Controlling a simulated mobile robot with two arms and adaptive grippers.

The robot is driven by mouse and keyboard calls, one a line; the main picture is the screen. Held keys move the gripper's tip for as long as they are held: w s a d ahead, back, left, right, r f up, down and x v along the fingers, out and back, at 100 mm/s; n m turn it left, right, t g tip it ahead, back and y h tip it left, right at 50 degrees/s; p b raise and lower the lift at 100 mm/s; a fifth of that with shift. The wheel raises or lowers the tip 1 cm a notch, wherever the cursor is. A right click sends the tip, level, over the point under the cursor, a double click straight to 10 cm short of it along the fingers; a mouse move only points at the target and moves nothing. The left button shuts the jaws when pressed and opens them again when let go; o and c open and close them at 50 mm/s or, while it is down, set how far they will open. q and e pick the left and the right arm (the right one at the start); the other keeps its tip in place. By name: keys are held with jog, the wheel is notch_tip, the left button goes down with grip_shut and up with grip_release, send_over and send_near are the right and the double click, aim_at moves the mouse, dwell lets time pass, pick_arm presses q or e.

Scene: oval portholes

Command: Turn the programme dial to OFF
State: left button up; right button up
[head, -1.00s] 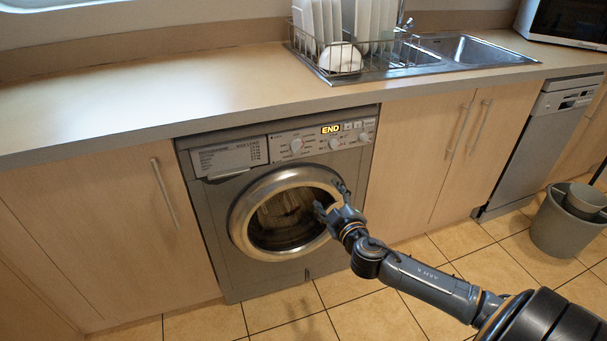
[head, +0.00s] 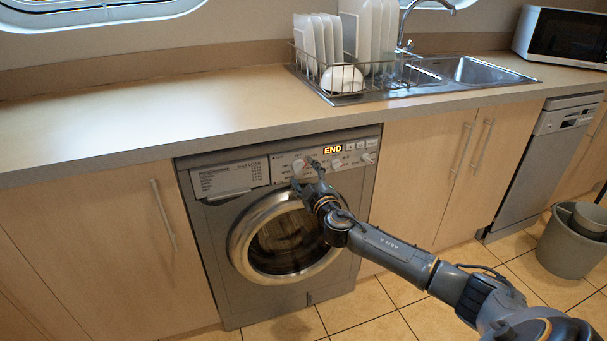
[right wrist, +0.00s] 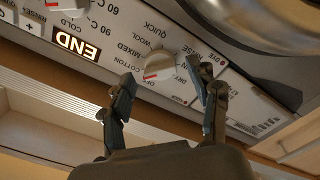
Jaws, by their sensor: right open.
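The programme dial (head: 298,165) is a pale round knob on the washing machine's upper panel; it also shows in the right wrist view (right wrist: 160,66). In that upside-down view its red mark lies at the lower left edge, towards the COTTON label. My right gripper (head: 304,172) is open in front of the dial. In the right wrist view the fingers (right wrist: 166,86) stand apart on either side of the dial's near edge; I see no clear contact. My left gripper is out of view.
The washing machine (head: 211,255) sits under the counter (head: 150,95), its display (head: 333,149) lit END. A second dial (right wrist: 73,8) is beside the programme dial. A dish rack (head: 345,80) stands by the sink. A grey bin (head: 572,245) is on the floor at right.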

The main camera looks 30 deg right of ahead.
jog(key=shift+w+d, duration=0.15)
jog(key=shift+w, duration=0.4)
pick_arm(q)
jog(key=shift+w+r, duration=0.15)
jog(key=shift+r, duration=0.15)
pick_arm(e)
jog(key=c, duration=1.2)
